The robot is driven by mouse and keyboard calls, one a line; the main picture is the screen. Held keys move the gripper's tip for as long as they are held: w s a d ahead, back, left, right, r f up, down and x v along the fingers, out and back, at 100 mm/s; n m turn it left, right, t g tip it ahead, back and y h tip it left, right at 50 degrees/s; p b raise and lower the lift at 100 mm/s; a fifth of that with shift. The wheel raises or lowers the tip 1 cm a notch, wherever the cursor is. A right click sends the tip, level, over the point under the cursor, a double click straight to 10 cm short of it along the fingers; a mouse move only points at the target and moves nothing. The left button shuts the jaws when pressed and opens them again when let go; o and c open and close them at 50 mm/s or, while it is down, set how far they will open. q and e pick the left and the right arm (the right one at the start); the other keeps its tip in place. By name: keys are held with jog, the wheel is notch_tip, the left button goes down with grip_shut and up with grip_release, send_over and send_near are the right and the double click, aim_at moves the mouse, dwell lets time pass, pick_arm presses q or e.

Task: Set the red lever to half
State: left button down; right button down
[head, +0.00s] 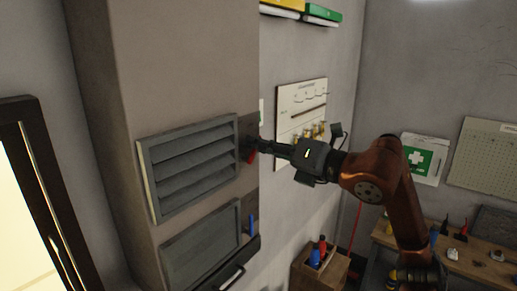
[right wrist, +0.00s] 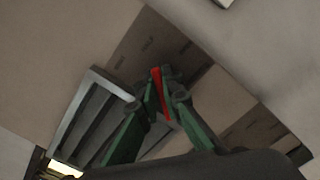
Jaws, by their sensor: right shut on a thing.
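The red lever (head: 250,156) sits on a dark plate at the right edge of the upper louvred vent in the head view. In the right wrist view the red lever (right wrist: 160,95) stands between the two green fingers of my right gripper (right wrist: 162,90). The right gripper (head: 262,149) reaches in from the right in the head view and is shut on the lever. The dark plate (right wrist: 150,47) carries small printed labels, too dim to read with certainty. The fingers hide part of the lever. My left gripper is in neither view.
The upper vent (head: 190,165) is left of the lever, with a second vent (head: 200,250) and a blue lever (head: 251,225) below. A workbench (head: 470,262) with tools stands at the right.

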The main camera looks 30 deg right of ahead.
jog(key=shift+r, duration=0.1)
dwell(0.3)
jog(key=c, duration=2.1)
grip_release()
jog(key=v, duration=1.2)
